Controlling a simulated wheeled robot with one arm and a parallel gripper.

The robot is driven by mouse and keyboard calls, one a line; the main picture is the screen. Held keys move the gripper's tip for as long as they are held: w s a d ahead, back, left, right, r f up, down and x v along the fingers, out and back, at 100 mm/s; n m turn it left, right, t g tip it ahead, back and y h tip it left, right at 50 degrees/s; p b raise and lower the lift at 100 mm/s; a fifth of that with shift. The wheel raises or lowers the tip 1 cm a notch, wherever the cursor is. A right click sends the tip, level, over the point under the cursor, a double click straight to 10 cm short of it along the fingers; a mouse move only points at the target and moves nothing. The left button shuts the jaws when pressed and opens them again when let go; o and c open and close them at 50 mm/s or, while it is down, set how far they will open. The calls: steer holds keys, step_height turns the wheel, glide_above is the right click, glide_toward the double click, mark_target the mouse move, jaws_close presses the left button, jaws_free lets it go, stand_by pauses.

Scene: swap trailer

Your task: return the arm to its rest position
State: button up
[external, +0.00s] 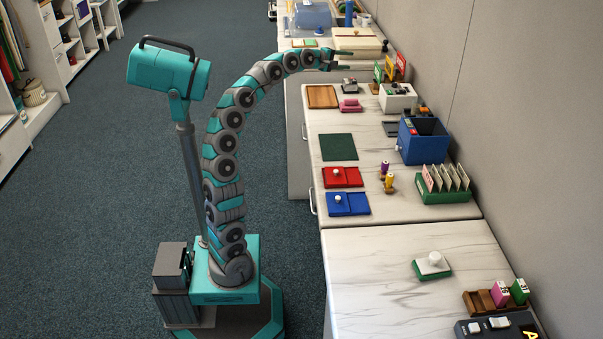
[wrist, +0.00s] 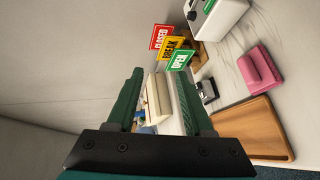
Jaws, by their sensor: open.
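My arm rises from its teal and grey base and curves over toward the counter. My gripper (external: 340,60) is at the far end of the arm, above the counter near its back part. In the wrist view my gripper (wrist: 160,88) shows two green fingers held apart, with nothing gripped between them. Past the fingers is a cream-coloured object (wrist: 157,98) on the counter. The gripper appears to be above the counter and apart from the things on it.
Close by are a wooden tray (external: 321,97), a pink object (external: 350,105), a white box (external: 397,97) and upright signs (external: 390,68). Red (external: 343,177) and blue (external: 347,204) sliding-lid boxes lie nearer. The wall bounds the right. The carpet (external: 110,190) at left is clear.

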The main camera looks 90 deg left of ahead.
steer(key=d+r+m+t+y, duration=0.1)
steer(key=d+r+m+t, duration=0.7)
steer(key=d+r+m, duration=1.35)
steer(key=s+a+f+m+g+y+b, duration=0.15)
steer(key=s+f+g, duration=0.25)
steer(key=s+f, duration=0.55)
steer(key=s+a+f+m+g+y+b, duration=0.1)
steer(key=s+a+f+m+g+b, duration=0.25)
steer(key=f, duration=1.05)
steer(key=s+a+f+g+y+b, duration=0.15)
steer(key=s+f+g, duration=0.35)
steer(key=s+f, duration=0.55)
steer(key=w+d+f+n+g+h+p, duration=0.1)
steer(key=w+d+f+g+h+p, duration=0.2)
steer(key=d+f, duration=0.6)
steer(key=w+d+f+n+g+h+p, duration=0.1)
steer(key=w+d+f+h+p, duration=0.15)
steer(key=d+f+h, duration=0.65)
steer(key=s+d+f+g+h+p, duration=0.1)
steer(key=s+d+f+g+p, duration=0.2)
steer(key=s+d+f, duration=0.6)
steer(key=s+d+g, duration=0.2)
steer(key=d, duration=0.2)
steer(key=shift+s+d+f+p, duration=0.3)
steer(key=shift+d+p, duration=0.1)
